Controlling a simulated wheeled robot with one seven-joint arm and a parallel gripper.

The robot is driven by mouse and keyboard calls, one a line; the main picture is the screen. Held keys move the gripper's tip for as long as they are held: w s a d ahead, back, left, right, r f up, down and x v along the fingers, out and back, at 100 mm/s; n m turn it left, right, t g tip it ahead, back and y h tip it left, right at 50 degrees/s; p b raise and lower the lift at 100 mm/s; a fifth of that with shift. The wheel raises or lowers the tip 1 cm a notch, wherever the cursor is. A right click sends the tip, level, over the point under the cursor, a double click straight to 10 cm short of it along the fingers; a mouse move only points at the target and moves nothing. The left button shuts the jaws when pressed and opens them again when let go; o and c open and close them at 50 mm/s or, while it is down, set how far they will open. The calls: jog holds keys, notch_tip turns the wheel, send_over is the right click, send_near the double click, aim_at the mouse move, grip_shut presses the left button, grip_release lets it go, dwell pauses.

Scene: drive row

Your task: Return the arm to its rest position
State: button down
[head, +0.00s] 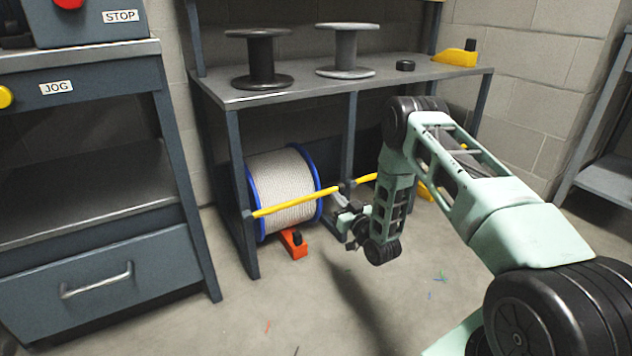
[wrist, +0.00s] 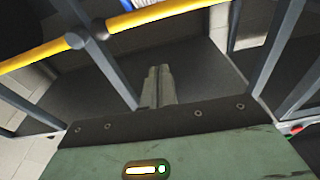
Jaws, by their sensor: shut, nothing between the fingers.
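My pale green arm reaches in from the right in the head view and bends down in front of the grey workbench. My gripper (head: 340,207) is low, close to the yellow bar (head: 298,201) across the bench's lower front. In the wrist view my gripper (wrist: 158,72) shows its two fingers together, shut and empty. The yellow bar (wrist: 165,13) runs across the top of that view, ahead of the fingers. I cannot tell whether the gripper touches the bar or a post.
A rope reel with blue flanges (head: 283,190) stands behind the bar, by an orange block (head: 293,243). Spools (head: 259,60) stand on the bench top (head: 300,86). A control desk (head: 80,52) is at left, a grey shelf (head: 608,180) at right. Open floor lies in front.

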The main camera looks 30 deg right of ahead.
jog(key=w+a+r+n+g+y+p, duration=0.2)
jog(key=w+a+r+g+p, duration=0.15)
jog(key=a+r, duration=0.75)
jog(key=s+a+r+n+g+y+p, duration=0.1)
jog(key=s+a+r+g, duration=0.35)
jog(key=a, duration=0.45)
jog(key=s+a+r+n+g+y+p, duration=0.1)
jog(key=s+a+r+g+p, duration=0.15)
jog(key=s+a, duration=0.4)
jog(key=s+a+r+n+g+p, duration=0.1)
jog(key=s+a+r+g, duration=0.2)
jog(key=s, duration=0.4)
jog(key=s+a+r+n+g+p, duration=0.1)
jog(key=s+a+r+g, duration=0.2)
jog(key=s, duration=0.4)
jog(key=s+r+n+g+h+p, duration=0.1)
jog(key=s+r+h, duration=0.15)
jog(key=s, duration=0.75)
jog(key=s+r+n+g+h+p, duration=0.15)
jog(key=s+r, duration=0.25)
jog(key=s, duration=0.5)
notch_tip(320, 180, up, 37)
jog(key=p, duration=3.7)
jog(key=shift+s+d+r+g+y, duration=0.2)
jog(key=shift+s+d+g+y, duration=0.1)
jog(key=shift+m, duration=0.25)
